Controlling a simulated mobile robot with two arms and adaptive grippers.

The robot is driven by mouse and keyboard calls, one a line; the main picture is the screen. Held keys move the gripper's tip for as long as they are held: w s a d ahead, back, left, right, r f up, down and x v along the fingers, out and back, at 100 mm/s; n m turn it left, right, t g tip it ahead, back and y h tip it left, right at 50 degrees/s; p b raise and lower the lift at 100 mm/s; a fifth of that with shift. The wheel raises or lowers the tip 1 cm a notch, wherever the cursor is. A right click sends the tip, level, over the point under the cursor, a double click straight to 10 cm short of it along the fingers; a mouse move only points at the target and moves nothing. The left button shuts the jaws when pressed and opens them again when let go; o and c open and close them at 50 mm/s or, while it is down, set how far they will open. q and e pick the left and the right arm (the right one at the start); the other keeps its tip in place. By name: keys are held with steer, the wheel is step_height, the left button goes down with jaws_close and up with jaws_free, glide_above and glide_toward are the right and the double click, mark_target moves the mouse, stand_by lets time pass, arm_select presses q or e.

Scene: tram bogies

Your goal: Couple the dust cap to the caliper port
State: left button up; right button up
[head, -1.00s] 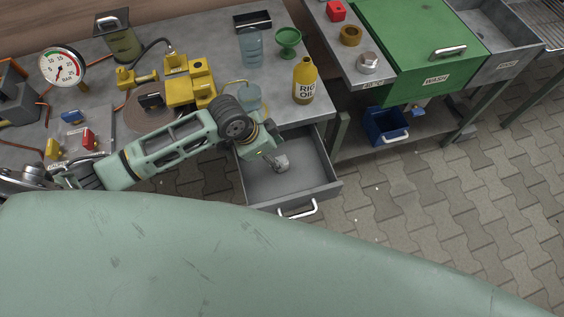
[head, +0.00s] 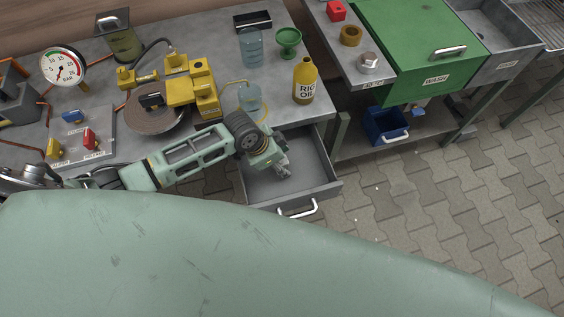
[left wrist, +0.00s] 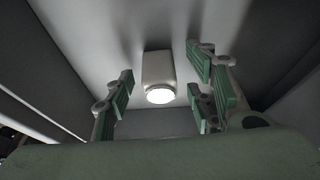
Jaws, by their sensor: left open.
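My left gripper (head: 284,172) is inside the open drawer (head: 320,183), its fingers pointing down. In the left wrist view its green-padded fingers (left wrist: 165,95) stand apart. Between them, farther off, is a pale grey block-like thing with a bright white round end (left wrist: 159,78); the fingers look clear of it. I cannot tell whether it is the dust cap, and in the head view the gripper hides that spot. The yellow caliper (head: 190,88) sits on the bench over a brown disc (head: 150,118). I cannot make out its port. My right gripper is not in view.
A clear jar (head: 250,98) with a yellow hose stands by the bench's front edge, near my left arm. A yellow oil bottle (head: 304,82), green funnel (head: 288,38) and pressure gauge (head: 63,66) stand on the bench. The drawer walls surround the gripper.

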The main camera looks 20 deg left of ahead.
arm_select(q)
steer(key=shift+c, duration=0.5)
steer(key=c, duration=1.1)
steer(key=shift+o, duration=0.2)
steer(key=shift+r, duration=0.15)
steer(key=shift+r, duration=0.5)
step_height(320, 180, up, 3)
steer(key=shift+f, duration=0.1)
steer(key=s+d+r, duration=0.2)
steer(key=d, duration=0.1)
steer(key=s+d+r, duration=0.2)
steer(key=s+d, duration=0.1)
steer(key=s+d+r, duration=0.2)
steer(key=d+r, duration=0.1)
steer(key=shift+s, duration=0.3)
